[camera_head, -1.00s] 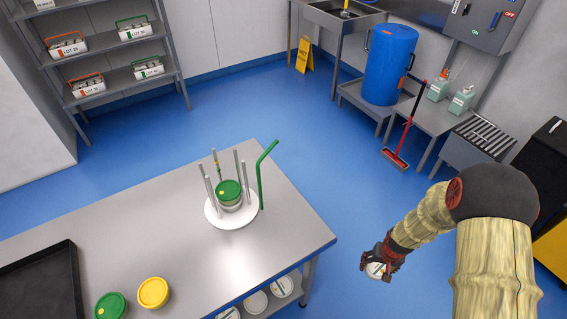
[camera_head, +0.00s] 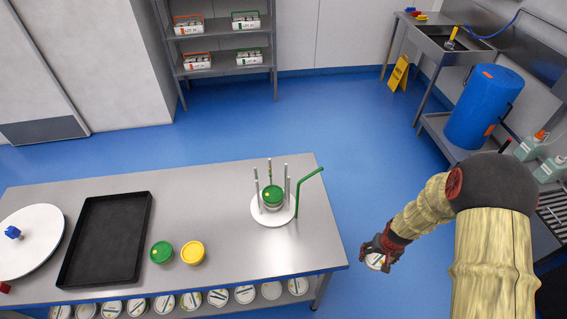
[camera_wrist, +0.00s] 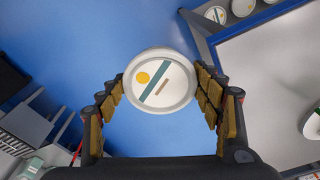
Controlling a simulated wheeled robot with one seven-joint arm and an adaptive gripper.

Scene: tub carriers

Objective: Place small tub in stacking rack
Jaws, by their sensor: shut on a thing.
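My gripper (camera_head: 378,251) is shut on a small tub (camera_head: 374,262) at the lower right of the head view, over the floor beyond the table's right edge. In the wrist view, the tub's round white lid (camera_wrist: 161,82) shows a yellow dot and a dark green stripe, between the fingers. The stacking rack (camera_head: 259,214) stands on the table, left of and apart from my gripper. It has a round white base, upright grey posts and a tall bent green handle. A green-lidded tub (camera_head: 272,194) sits inside its posts.
The steel table (camera_head: 225,247) also bears a black tray (camera_head: 105,240), a green-lidded tub (camera_head: 161,252), a yellow-lidded tub (camera_head: 192,252) and a white disc (camera_head: 28,238) at far left. Several white-lidded tubs are on its lower shelf. Blue floor right of the table is clear.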

